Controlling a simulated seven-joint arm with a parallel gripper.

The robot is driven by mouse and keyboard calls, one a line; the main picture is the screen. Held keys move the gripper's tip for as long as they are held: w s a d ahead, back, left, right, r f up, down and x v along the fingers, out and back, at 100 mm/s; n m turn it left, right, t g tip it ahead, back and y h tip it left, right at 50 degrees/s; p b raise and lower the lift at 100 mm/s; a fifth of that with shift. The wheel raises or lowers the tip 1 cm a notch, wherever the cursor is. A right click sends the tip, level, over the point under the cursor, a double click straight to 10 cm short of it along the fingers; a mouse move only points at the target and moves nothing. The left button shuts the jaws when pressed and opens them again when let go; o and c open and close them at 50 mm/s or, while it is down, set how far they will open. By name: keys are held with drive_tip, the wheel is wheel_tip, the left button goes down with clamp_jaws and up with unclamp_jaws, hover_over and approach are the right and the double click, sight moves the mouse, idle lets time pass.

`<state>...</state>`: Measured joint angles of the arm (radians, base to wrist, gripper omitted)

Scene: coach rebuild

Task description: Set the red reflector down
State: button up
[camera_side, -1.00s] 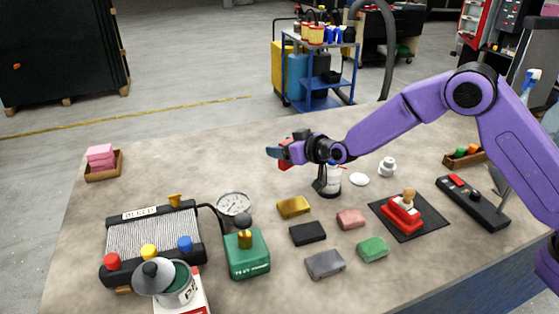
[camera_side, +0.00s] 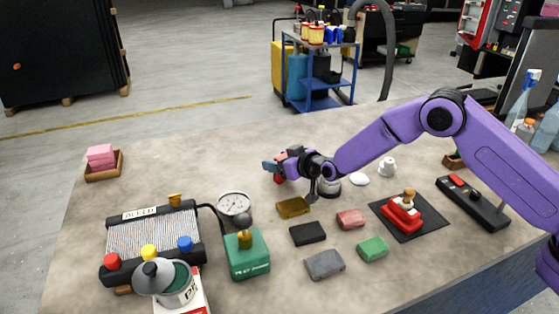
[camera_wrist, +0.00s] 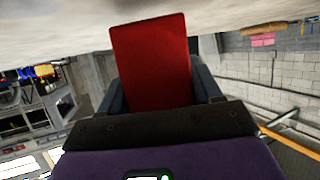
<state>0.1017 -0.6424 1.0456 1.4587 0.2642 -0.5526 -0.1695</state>
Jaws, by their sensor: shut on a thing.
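The red reflector (camera_wrist: 152,62) is a flat red block standing between my gripper's fingers in the wrist view. In the side view a small part of the reflector (camera_side: 279,178) shows red beside the fingers. My gripper (camera_side: 278,167) is shut on it, low over the far middle of the bench (camera_side: 190,160). I cannot tell whether the reflector touches the bench. A yellow block (camera_side: 293,207) lies in front of my gripper, and a paler red block (camera_side: 350,218) lies to the right.
Black (camera_side: 307,234), grey (camera_side: 325,264) and green (camera_side: 372,249) blocks lie nearer the front. A red stamp-like tool (camera_side: 402,215) sits on a dark mat. The bench left of my gripper is clear.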

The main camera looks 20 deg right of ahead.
drive_tip(key=shift+f, duration=0.2)
drive_tip(key=shift+s+f, duration=0.1)
drive_tip(key=shift+f, duration=0.3)
drive_tip(key=o, duration=1.1)
drive_tip(key=shift+f, duration=0.15)
drive_tip(key=shift+c, duration=0.2)
drive_tip(key=shift+r, duration=0.55)
drive_tip(key=v, duration=0.5)
drive_tip(key=shift+r, duration=0.3)
wheel_tip(320, 180, up, 7)
